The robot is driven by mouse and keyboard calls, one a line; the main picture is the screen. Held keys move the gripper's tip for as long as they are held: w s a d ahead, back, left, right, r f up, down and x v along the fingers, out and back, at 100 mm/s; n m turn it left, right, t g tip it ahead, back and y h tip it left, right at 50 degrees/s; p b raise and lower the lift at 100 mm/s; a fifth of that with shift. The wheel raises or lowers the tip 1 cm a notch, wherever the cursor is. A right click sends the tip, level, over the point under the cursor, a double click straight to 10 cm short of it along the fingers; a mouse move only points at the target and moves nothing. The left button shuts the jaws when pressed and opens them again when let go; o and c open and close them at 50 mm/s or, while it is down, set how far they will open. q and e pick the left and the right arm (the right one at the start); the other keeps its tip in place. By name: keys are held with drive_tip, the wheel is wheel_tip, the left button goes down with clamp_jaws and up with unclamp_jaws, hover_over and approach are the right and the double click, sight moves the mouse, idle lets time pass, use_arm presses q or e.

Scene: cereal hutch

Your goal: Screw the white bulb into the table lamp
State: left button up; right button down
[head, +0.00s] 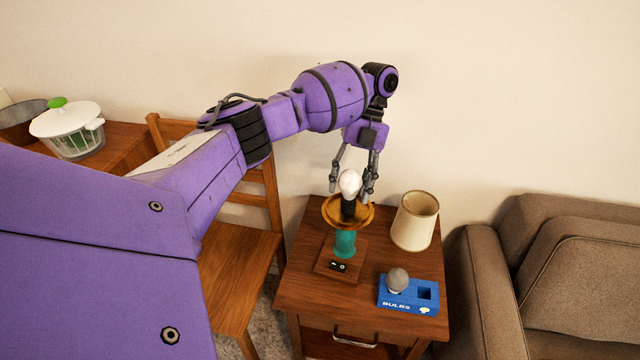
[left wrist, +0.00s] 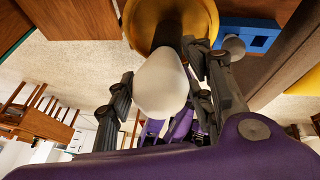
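The table lamp has a gold dish (head: 362,222), a teal stem (head: 345,244) and a square wooden base. The white bulb (head: 350,183) stands upright on the black socket (head: 348,207) above the dish; how deep it sits in the socket I cannot tell. My left gripper (head: 351,190) reaches down from behind, one finger on each side of the bulb, with small gaps visible, so it looks open. The left wrist view shows the bulb (left wrist: 161,85) between the fingers, over the gold dish (left wrist: 150,20). My right gripper is not in view.
A cream lampshade (head: 414,222) stands right of the lamp. A blue bulb box (head: 398,306) holds a grey bulb (head: 397,280) beside an empty hole. A wooden chair (head: 236,260) is at left, and a brown sofa (head: 490,280) is close on the right.

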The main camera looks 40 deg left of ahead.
use_arm(q)
drive_tip(key=shift+o, duration=0.7)
drive_tip(key=shift+r, duration=0.1)
drive_tip(key=v, duration=1.2)
